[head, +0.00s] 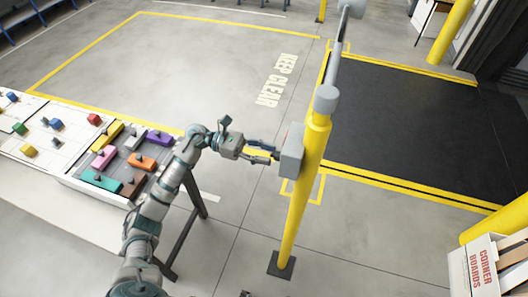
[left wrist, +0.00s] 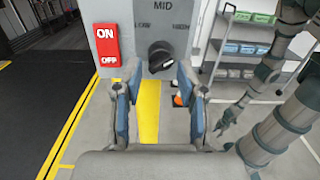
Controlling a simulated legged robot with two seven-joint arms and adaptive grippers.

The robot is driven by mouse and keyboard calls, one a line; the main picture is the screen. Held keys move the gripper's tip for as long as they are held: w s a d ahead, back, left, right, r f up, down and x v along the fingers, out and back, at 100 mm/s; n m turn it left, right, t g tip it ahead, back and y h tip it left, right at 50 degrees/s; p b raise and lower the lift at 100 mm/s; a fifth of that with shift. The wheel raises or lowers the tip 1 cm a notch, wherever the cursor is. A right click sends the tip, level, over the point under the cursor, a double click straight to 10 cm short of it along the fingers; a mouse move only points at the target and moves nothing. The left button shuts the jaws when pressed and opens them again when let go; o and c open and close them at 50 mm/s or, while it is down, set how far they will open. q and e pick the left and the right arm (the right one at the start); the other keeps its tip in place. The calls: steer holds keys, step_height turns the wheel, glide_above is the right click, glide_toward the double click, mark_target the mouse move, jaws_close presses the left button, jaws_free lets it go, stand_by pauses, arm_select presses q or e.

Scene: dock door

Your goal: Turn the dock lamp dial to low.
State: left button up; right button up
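The dock lamp dial (left wrist: 160,57) is a round black knob on a grey control box (left wrist: 182,22), with MID printed above it, LOW at upper left and HIGH at upper right. I cannot tell clearly which mark it points to. My left gripper (left wrist: 156,98) is open, its two blue-padded fingers apart, with the dial just beyond the fingertips and nothing between them. In the head view the left gripper (head: 274,153) reaches the side of the grey box (head: 291,150), which hides the dial. My right gripper (left wrist: 224,128) shows small at the right of the left wrist view.
A red ON/OFF switch (left wrist: 107,45) sits left of the dial. The box is on a yellow post (head: 301,200). A table with coloured blocks (head: 65,185) stands at left in the head view. A corner-boards crate (head: 480,268) stands at lower right.

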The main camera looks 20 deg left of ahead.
arm_select(q)
steer(key=shift+d, duration=0.3)
steer(key=c, duration=0.4)
steer(key=shift+s+d+r, duration=0.1)
steer(key=shift+s+d, duration=0.05)
steer(key=shift+d, duration=0.05)
jaws_close()
arm_select(e)
steer(key=shift+d, duration=0.6)
